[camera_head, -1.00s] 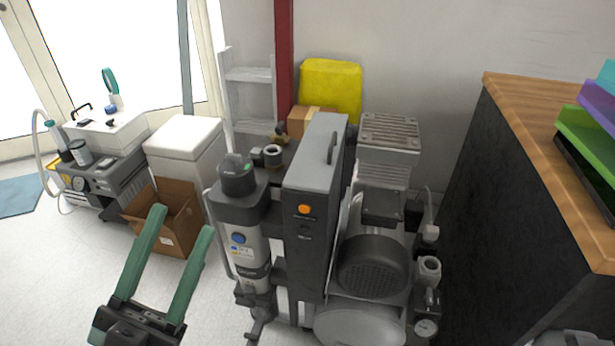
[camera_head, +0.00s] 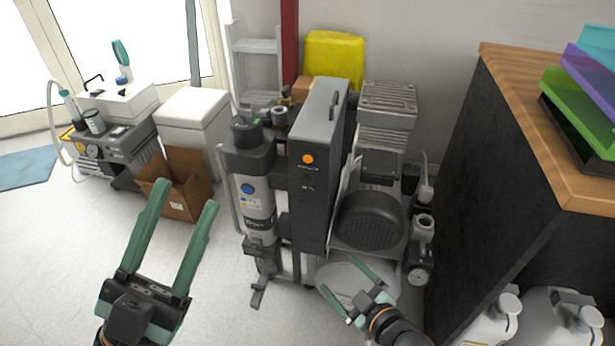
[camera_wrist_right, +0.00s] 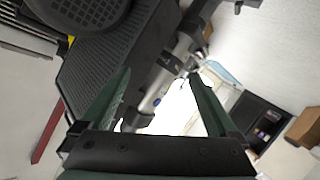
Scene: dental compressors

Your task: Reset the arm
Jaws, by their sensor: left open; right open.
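My left gripper (camera_head: 178,238) is at the lower left in the head view, with its two long green fingers apart and nothing between them. My right gripper (camera_head: 357,287) is at the lower middle, in front of the compressor's rounded tank, with its green fingers apart. In the right wrist view the right gripper (camera_wrist_right: 160,95) is open and its fingers frame part of the unit and the floor beyond; nothing is held. The dental compressor (camera_head: 370,220) stands in the middle, with a grey panel box (camera_head: 312,180) and a cylindrical filter (camera_head: 252,185) on its left side.
A dark cabinet with a wooden top (camera_head: 545,120) stands close on the right, with coloured trays (camera_head: 580,110) on it. White tanks (camera_head: 490,325) sit at the lower right. A cardboard box (camera_head: 178,185) and a white bin (camera_head: 193,118) stand at the left. The floor at the lower left is clear.

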